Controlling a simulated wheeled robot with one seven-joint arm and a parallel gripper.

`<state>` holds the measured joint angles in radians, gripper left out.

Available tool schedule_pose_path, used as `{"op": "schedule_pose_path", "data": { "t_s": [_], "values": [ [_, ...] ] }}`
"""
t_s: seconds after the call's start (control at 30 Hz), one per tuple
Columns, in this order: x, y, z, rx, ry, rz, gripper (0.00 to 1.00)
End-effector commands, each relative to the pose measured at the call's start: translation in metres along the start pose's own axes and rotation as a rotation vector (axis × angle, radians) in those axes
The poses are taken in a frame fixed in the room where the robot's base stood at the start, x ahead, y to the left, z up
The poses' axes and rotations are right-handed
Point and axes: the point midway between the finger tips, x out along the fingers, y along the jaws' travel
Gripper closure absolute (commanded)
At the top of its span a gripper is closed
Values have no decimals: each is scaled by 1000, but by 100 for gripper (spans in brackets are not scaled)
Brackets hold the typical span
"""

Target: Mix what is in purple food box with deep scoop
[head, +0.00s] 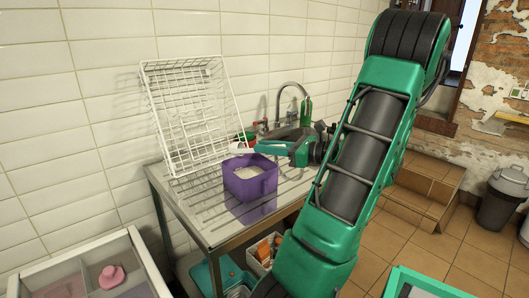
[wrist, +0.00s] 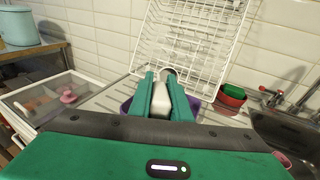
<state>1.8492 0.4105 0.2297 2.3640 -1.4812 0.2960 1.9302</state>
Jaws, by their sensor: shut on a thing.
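The purple food box (head: 250,186) stands open on the ribbed steel drainboard, with pale contents (head: 248,171) inside. My gripper (head: 264,147) is above the box's back rim, reaching in from the right. It is shut on a white piece, which I take for the deep scoop (head: 243,147). In the wrist view the white scoop (wrist: 161,102) sits between the two green fingers (wrist: 160,80). The purple box (wrist: 126,106) shows only at its edges behind the fingers there. The scoop's lower end is hidden, so I cannot tell whether it touches the contents.
A white wire rack (head: 190,115) leans on the tiled wall behind the box. The tap (head: 290,92) and sink are to the right, with red and green items (wrist: 231,96) beside them. A drawer with a pink object (head: 112,276) is at lower left.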

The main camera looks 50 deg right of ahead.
Motion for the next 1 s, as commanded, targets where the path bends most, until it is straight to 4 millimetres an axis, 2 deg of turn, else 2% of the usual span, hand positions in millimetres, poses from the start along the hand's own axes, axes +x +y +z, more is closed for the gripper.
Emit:
{"op": "schedule_pose_path", "data": {
  "t_s": [0.4,0.73,1.0],
  "values": [
    [7,0,13,-6,118,0,100],
    [17,0,30,-10,305,-1,100],
    [42,-1,47,-9,565,-1,100]
  ]
}}
